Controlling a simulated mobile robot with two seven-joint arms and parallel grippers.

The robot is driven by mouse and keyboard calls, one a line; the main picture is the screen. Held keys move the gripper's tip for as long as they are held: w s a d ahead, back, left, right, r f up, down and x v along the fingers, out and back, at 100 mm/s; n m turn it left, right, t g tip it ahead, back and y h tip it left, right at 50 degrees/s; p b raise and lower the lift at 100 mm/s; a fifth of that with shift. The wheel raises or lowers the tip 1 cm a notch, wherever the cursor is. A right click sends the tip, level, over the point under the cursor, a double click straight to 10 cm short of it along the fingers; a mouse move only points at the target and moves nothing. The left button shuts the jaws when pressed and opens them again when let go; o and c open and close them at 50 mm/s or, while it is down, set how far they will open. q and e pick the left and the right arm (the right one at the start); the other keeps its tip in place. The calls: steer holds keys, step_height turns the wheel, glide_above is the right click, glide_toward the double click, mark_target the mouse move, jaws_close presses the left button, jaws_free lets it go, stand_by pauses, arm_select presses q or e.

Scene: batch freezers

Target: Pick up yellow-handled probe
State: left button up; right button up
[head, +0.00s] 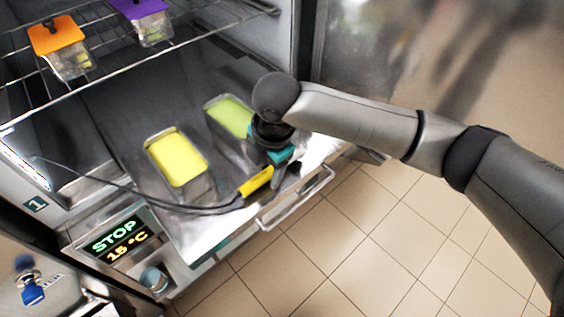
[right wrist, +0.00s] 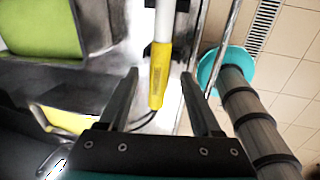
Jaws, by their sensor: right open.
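The probe's yellow handle (head: 256,181) lies near the front edge of the freezer's pulled-out shelf, with a dark cable running left from it. My right gripper (head: 284,176) is just right of the handle in the head view, pointing down. In the right wrist view the open fingers (right wrist: 157,82) stand on either side of the yellow handle (right wrist: 158,76), with gaps on both sides. A pale shaft continues from the handle toward the top of that view. I cannot tell how far the fingertips are above it. My left gripper is not in view.
A tub of yellow ice cream (head: 178,158) and a tub of green ice cream (head: 230,117) stand on the shelf behind the probe. A metal rail (head: 297,198) runs along the shelf front. Tubs with orange (head: 56,35) and purple (head: 138,8) lids sit on the wire rack above.

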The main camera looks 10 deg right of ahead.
steer(key=shift+w+a+f, duration=0.1)
steer(key=shift+w+f, duration=0.05)
steer(key=shift+f, duration=0.7)
steer(key=shift+c, duration=0.2)
jaws_close()
